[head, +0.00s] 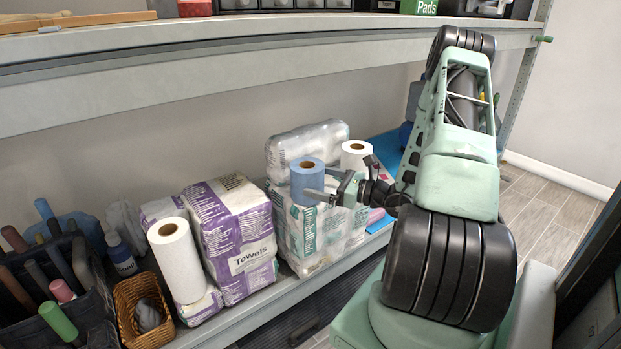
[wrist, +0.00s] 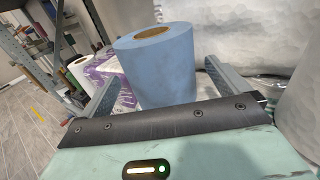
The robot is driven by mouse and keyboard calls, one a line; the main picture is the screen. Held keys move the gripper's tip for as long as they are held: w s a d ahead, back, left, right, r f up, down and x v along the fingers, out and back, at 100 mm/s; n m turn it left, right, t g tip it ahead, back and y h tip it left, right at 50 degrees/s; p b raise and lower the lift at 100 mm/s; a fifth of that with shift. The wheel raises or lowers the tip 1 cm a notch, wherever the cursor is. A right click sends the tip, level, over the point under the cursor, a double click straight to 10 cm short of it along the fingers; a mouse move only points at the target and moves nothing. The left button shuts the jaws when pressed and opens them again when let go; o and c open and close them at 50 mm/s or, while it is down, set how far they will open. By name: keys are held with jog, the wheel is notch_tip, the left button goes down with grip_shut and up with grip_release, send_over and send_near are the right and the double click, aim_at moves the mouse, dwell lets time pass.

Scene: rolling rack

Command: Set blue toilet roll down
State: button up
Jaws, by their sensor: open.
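The blue toilet roll (head: 307,180) stands upright on top of the wrapped white-and-teal packs on the lower shelf. In the wrist view the blue roll (wrist: 157,65) stands between and slightly beyond the two fingers. My gripper (head: 325,185) is open, with a finger on either side of the roll. In the wrist view a gap shows between the roll and each finger of my gripper (wrist: 158,88). The base of the roll is partly hidden behind my gripper's body in the wrist view.
A white roll (head: 355,155) stands just right of the blue one, and a clear-wrapped pack (head: 305,143) rises behind. Purple towel packs (head: 232,225), another white roll (head: 176,258) and a wicker basket (head: 143,300) stand left. The upper shelf (head: 270,50) runs overhead.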

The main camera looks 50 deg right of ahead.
jog(key=p+v, duration=0.1)
jog(key=v, duration=0.7)
dwell(0.5)
